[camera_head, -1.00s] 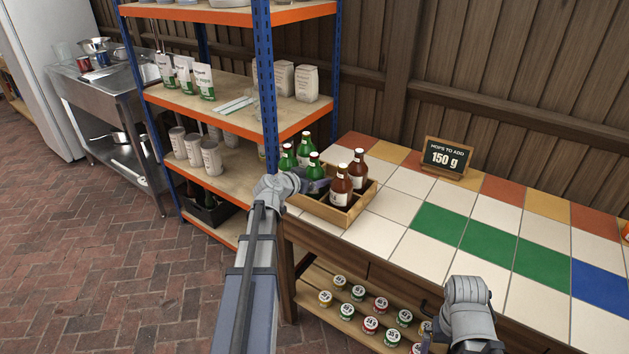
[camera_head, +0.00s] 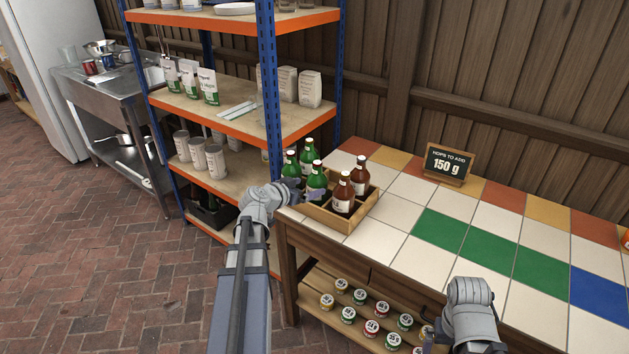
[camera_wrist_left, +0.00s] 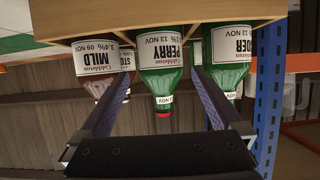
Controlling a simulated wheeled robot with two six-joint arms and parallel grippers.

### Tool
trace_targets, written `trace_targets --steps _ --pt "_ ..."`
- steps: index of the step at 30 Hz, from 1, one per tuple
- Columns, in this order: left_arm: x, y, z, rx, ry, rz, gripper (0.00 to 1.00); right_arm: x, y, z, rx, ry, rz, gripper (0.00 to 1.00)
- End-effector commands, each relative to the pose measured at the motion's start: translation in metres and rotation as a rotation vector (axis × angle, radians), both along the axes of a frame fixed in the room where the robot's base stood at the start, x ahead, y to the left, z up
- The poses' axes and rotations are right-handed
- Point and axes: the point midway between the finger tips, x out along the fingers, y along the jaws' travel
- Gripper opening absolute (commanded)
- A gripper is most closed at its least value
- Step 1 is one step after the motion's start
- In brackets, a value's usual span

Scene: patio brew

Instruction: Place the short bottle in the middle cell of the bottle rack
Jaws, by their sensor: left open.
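The wooden bottle rack (camera_head: 329,216) stands on the tiled table's left end. It holds several bottles, green and brown. The near green bottle (camera_head: 316,181) stands upright in it; in the left wrist view this bottle, labelled Perry (camera_wrist_left: 158,82), appears upside down with a red cap. My left gripper (camera_wrist_left: 161,84) is open, with its fingers on either side of that bottle's neck; I cannot tell whether they touch. In the head view the left gripper (camera_head: 304,190) reaches the rack's left side. Which bottle is the short one is unclear. My right gripper (camera_head: 429,346) is mostly cut off.
Two brown bottles (camera_head: 343,196) stand on the rack's right side. A blue-and-orange shelf (camera_head: 225,120) stands close to the left arm. A sign (camera_head: 447,163) stands at the table's back. The tiles (camera_head: 400,210) right of the rack are clear.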

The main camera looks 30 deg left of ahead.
Motion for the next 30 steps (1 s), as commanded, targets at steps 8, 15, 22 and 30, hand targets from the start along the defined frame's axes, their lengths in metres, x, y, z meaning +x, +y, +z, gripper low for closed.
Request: trace_targets --steps 8,15,22,30 --pt "-0.042 0.003 0.019 -0.001 0.000 0.003 1.00 0.000 0.000 0.019 0.000 0.000 0.000 1.00" --pt "-0.052 0.004 0.022 0.000 0.000 0.000 1.00 0.000 0.000 0.022 0.000 0.000 0.000 1.00" --pt "-0.052 0.004 0.021 0.000 0.000 0.000 1.00 0.000 0.000 0.021 0.000 0.000 0.000 1.00" --pt "-0.052 0.004 0.021 0.000 0.000 0.000 1.00 0.000 0.000 0.021 0.000 0.000 0.000 1.00"
